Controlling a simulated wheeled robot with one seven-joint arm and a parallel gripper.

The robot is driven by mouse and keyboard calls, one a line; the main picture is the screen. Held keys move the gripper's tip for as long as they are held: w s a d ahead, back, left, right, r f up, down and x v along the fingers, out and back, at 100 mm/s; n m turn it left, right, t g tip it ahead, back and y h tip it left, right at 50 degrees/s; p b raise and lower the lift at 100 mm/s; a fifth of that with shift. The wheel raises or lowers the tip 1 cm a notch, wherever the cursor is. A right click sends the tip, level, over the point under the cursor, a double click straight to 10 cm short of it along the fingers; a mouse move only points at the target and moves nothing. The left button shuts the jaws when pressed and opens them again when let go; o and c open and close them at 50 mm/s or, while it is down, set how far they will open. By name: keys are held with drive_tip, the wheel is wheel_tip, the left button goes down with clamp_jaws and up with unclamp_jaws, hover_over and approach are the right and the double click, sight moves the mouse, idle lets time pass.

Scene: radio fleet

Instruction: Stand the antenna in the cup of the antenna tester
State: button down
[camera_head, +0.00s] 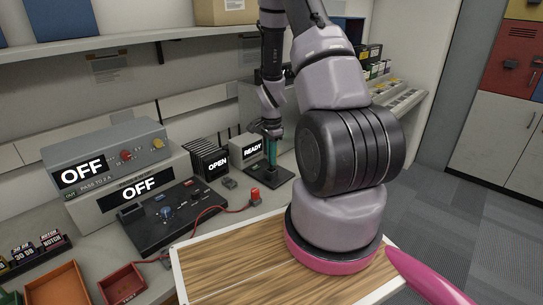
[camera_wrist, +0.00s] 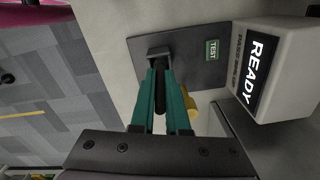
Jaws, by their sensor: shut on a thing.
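The antenna tester has a dark base plate (camera_wrist: 190,70) with a green TEST label and a box (camera_wrist: 262,65) whose display reads READY. The READY box (camera_head: 247,150) and plate (camera_head: 268,180) also show at the back of the bench in the head view. The black antenna (camera_wrist: 160,92) is between the teal fingers of my gripper (camera_wrist: 160,85), which is shut on it. My gripper (camera_head: 271,152) points down over the plate. The antenna's far end meets the small dark cup (camera_wrist: 159,53) in the wrist view; I cannot tell whether it is inside. Fingers hide much of the antenna.
A yellow round part (camera_wrist: 193,106) shows beside the fingers. A red-topped part (camera_head: 256,194) on a cable stands in front of the plate. A black rack (camera_head: 208,160) reading OPEN stands left. A wooden board (camera_head: 240,262) lies in front, and a shelf (camera_head: 130,40) runs above.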

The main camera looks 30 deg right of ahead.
drive_tip(key=shift+f, duration=0.65)
drive_tip(key=c, duration=0.8)
unclamp_jaws()
drive_tip(key=shift+c, duration=0.2)
wheel_tip(320, 180, up, 11)
drive_tip(key=shift+f, duration=0.1)
